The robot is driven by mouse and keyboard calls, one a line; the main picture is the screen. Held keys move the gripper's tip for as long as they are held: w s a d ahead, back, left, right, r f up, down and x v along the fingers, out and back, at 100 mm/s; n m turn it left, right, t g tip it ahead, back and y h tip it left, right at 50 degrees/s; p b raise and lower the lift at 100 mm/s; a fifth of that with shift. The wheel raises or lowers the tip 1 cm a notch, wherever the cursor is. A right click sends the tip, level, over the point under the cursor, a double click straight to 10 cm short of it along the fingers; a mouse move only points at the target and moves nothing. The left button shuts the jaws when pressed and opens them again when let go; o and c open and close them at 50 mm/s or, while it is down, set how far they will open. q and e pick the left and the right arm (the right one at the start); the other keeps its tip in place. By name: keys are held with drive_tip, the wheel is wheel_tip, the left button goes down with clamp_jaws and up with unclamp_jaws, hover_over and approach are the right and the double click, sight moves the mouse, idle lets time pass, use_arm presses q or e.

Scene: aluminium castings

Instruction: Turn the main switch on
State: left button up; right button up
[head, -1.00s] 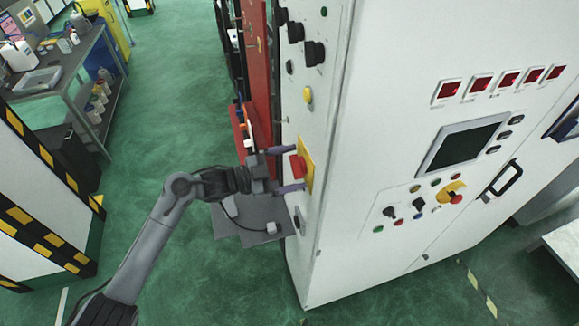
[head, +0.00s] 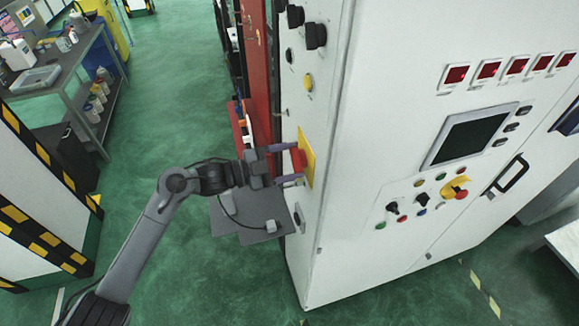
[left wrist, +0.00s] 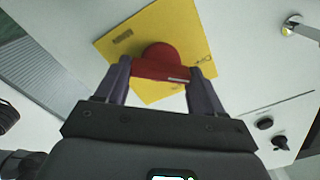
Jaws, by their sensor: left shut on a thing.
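The main switch is a red handle (head: 298,159) on a square yellow plate (head: 308,148), on the narrow side face of the white cabinet. In the left wrist view the red handle (left wrist: 161,62) sits between the two purple-grey fingers, and the yellow plate (left wrist: 125,42) lies behind it, tilted relative to the gripper. My left gripper (head: 288,163) is shut on the handle. The fingers hide the handle's two ends. My right gripper is not in view.
Black knobs (head: 315,36) and a yellow button (head: 308,82) sit above the switch. The cabinet front (head: 400,100) carries a screen (head: 470,137), several red indicators and another red-yellow switch (head: 455,188). A grey shelf (head: 262,222) is below my gripper.

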use_arm(q)
drive_tip(key=shift+f+m+b, duration=0.2)
drive_tip(key=shift+m+b, duration=4.8)
drive_tip(key=shift+b, duration=2)
drive_tip(key=o, duration=1)
drive_tip(key=shift+s, duration=0.1)
drive_tip(key=shift+o, duration=0.2)
drive_tip(key=b+v, duration=0.1)
drive_tip(key=v, duration=0.9)
drive_tip(key=shift+a, duration=0.35)
drive_tip(key=shift+s, duration=0.1)
